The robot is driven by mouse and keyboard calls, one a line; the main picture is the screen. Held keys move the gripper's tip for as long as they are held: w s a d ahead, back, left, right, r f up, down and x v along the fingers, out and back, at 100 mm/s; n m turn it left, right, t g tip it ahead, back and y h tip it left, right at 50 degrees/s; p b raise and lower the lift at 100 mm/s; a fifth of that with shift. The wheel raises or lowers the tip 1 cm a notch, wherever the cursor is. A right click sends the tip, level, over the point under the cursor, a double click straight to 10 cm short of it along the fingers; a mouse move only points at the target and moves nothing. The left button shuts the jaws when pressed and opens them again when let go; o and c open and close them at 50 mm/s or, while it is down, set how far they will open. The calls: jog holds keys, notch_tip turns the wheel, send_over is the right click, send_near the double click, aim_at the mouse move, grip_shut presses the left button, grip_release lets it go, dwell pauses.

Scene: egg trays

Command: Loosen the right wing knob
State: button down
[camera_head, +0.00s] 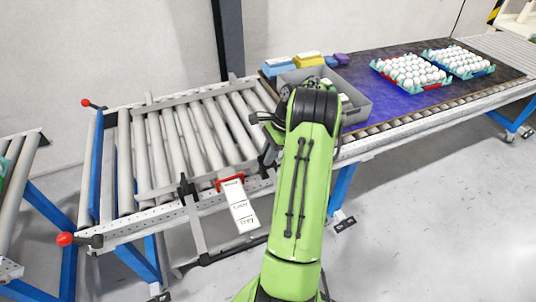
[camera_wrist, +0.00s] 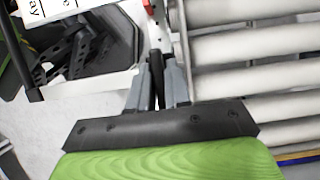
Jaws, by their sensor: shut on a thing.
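In the wrist view my gripper (camera_wrist: 158,88) has its two grey fingers closed on a narrow black part, the right wing knob (camera_wrist: 156,66), beside the conveyor's side rail. The fingers hide most of the knob's shape. In the head view my green arm covers the gripper and most of that knob. The left black wing knob (camera_head: 187,186) stands on the front rail, left of the red bracket (camera_head: 230,183). A white hanging sign (camera_head: 240,208) with black lettering is below that bracket.
Grey rollers (camera_head: 200,135) lie left of my arm. A grey bin (camera_head: 358,100) stands behind it. Red-ended levers (camera_head: 66,239) stick out at left.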

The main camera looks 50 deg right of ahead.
jog(key=shift+r+n+p, duration=0.15)
jog(key=shift+n+p, duration=0.15)
jog(key=shift+p, duration=0.4)
jog(key=shift+n+p, duration=0.3)
jog(key=shift+p, duration=0.15)
jog(key=n+g+p, duration=0.1)
jog(key=n+p, duration=0.1)
jog(key=p, duration=0.1)
jog(key=shift+r+y+p, duration=0.15)
jog(key=shift+y+p, duration=0.15)
jog(key=n+g+p, duration=0.1)
jog(key=n, duration=0.1)
jog(key=n+g+p, duration=0.1)
jog(key=n+p, duration=0.1)
jog(key=shift+f+n, duration=0.2)
jog(key=shift+n, duration=0.2)
jog(key=n, duration=0.2)
jog(key=n+g, duration=0.1)
jog(key=n, duration=0.1)
jog(key=shift+f+n+g, duration=0.1)
jog(key=shift+n+g, duration=0.2)
jog(key=shift+n+g+h+b, duration=0.15)
jog(key=shift+n+g+h, duration=0.25)
jog(key=shift+n, duration=0.7)
jog(key=shift+n+g+h+b, duration=0.2)
jog(key=shift+n+h, duration=0.3)
jog(key=shift+n, duration=0.6)
jog(key=c, duration=1.1)
grip_release()
